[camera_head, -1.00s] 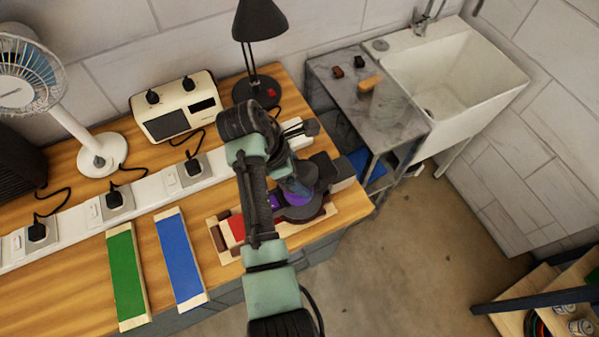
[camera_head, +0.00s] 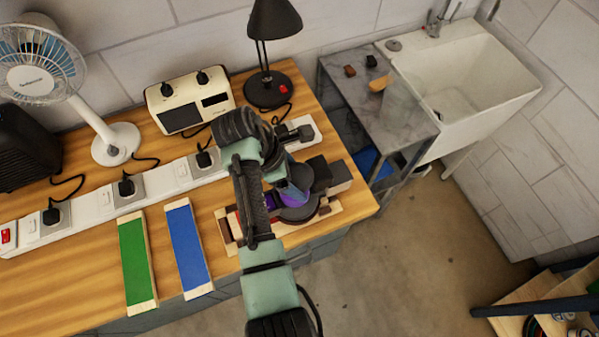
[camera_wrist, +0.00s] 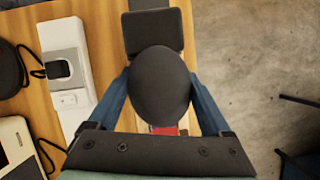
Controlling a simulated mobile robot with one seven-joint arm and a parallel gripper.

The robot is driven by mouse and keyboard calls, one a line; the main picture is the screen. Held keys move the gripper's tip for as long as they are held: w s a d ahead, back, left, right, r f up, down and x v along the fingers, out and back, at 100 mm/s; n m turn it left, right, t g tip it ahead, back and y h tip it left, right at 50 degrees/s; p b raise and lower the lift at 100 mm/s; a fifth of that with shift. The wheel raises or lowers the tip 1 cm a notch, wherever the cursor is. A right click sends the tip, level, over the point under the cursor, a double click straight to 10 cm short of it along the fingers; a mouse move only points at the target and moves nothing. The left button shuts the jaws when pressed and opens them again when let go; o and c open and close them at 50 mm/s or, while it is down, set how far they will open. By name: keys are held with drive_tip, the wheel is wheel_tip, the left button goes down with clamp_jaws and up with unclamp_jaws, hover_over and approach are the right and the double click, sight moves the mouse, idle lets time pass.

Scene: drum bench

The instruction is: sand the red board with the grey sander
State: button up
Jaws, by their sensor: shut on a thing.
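The grey sander (camera_head: 299,213) rests on the red board, near the bench's right end. In the wrist view its rounded dark top (camera_wrist: 160,88) sits between my two blue fingers. My gripper (camera_head: 290,193) is shut on the sander from above. The red board (camera_head: 230,226) is mostly hidden under the sander and my arm. Its pale wooden edge shows, and a small red patch (camera_wrist: 164,131) shows below the sander's top in the wrist view.
A green board (camera_head: 135,262) and a blue board (camera_head: 187,248) lie to the left. Behind are a white power strip (camera_head: 90,207), a radio (camera_head: 190,101), a black lamp (camera_head: 268,91) and a fan (camera_head: 116,144). A sink (camera_head: 465,85) stands beyond the bench's right end.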

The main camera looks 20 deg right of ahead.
drive_tip(key=shift+a, duration=0.6)
drive_tip(key=shift+a+p, duration=0.55)
drive_tip(key=shift+a, duration=0.1)
drive_tip(key=shift+a+r+p, duration=0.15)
drive_tip(key=shift+a+p, duration=0.35)
drive_tip(key=shift+a, duration=0.75)
drive_tip(key=shift+w+a, duration=0.1)
drive_tip(key=shift+a, duration=0.3)
drive_tip(key=shift+a+p, duration=0.35)
drive_tip(key=shift+a, duration=0.9)
drive_tip(key=shift+a+f, duration=0.1)
drive_tip(key=shift+f, duration=0.1)
